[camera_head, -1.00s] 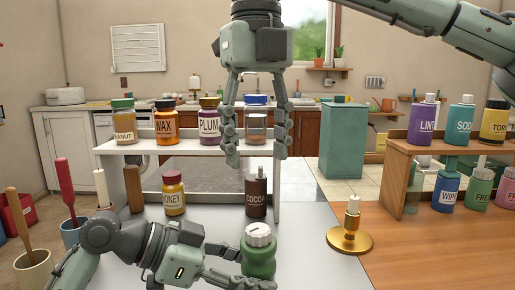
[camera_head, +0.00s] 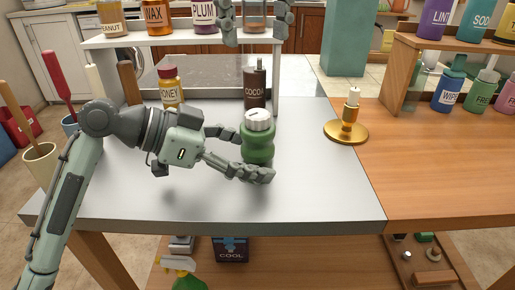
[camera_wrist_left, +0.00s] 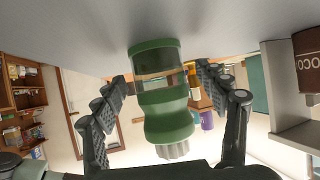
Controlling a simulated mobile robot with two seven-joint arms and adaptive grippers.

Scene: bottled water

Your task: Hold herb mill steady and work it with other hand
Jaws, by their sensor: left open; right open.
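The herb mill (camera_head: 258,143) is a green jar with a ribbed white cap, standing upright on the grey table (camera_head: 320,190). My left gripper (camera_head: 251,154) is open, low over the table, with one finger behind the mill and one in front. In the left wrist view the mill (camera_wrist_left: 163,115) appears upside down between the open fingers (camera_wrist_left: 162,75), with a gap visible on each side. My right gripper (camera_head: 254,38) is open, pointing down at the top edge of the head view, away from the mill; its upper part is out of frame.
A brown cocoa bottle (camera_head: 255,84) stands just behind the mill, and a honey jar (camera_head: 170,88) is behind left. A white shelf (camera_head: 130,42) with jars is at the back. A brass candle holder (camera_head: 346,131) stands to the right. The front right tabletop is clear.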

